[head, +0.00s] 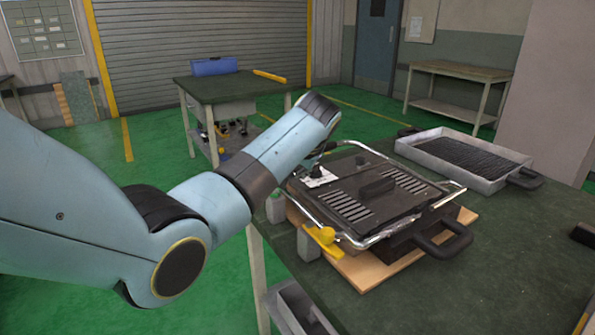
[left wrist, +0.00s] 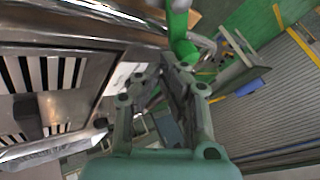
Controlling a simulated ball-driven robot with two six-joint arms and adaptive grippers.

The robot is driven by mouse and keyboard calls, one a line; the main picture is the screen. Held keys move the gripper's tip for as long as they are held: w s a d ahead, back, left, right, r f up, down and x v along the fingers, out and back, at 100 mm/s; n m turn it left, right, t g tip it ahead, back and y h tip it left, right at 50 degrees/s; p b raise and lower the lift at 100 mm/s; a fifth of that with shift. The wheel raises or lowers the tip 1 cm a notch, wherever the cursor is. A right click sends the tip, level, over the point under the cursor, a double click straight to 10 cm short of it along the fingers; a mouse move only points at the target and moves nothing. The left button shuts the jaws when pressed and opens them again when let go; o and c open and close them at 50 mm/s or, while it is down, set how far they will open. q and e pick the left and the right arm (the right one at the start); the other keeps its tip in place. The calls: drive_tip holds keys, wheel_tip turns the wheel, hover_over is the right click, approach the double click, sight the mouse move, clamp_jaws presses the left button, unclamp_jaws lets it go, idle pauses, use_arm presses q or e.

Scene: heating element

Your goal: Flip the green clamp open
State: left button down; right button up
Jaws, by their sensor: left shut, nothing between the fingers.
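The green clamp (head: 275,208) shows at the left edge of the heating device (head: 365,193), partly behind my left arm in the head view. In the left wrist view the green clamp (left wrist: 182,42) has its green handle just beyond my fingertips. My left gripper (left wrist: 176,72) is shut and empty, its fingers close to the handle; I cannot tell whether they touch it. In the head view only a little of the left gripper (head: 318,168) shows below the wrist, over the device's rear left corner. My right gripper is not in view.
The device sits on a wooden board (head: 373,272) on the dark green table (head: 480,275). A yellow clamp (head: 323,236) is at its near left corner. A metal tray with a black grill (head: 485,178) stands at the right rear.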

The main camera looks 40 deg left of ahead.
use_arm(q)
drive_tip(key=shift+w+a+n+g+y, duration=0.15)
drive_tip(key=shift+a+n+g+y, duration=0.25)
drive_tip(key=shift+n, duration=0.6)
drive_tip(key=a+n+g, duration=0.1)
drive_tip(key=n, duration=0.1)
drive_tip(key=a+n+g+b, duration=0.1)
drive_tip(key=n, duration=0.1)
drive_tip(key=shift+a+g+y, duration=0.3)
drive_tip(key=shift+g+y, duration=0.1)
drive_tip(key=shift+a+n, duration=0.15)
drive_tip(key=shift+n, duration=0.35)
drive_tip(key=shift+s+a+p, duration=0.3)
drive_tip(key=shift+s+a, duration=0.05)
drive_tip(key=shift+a, duration=0.3)
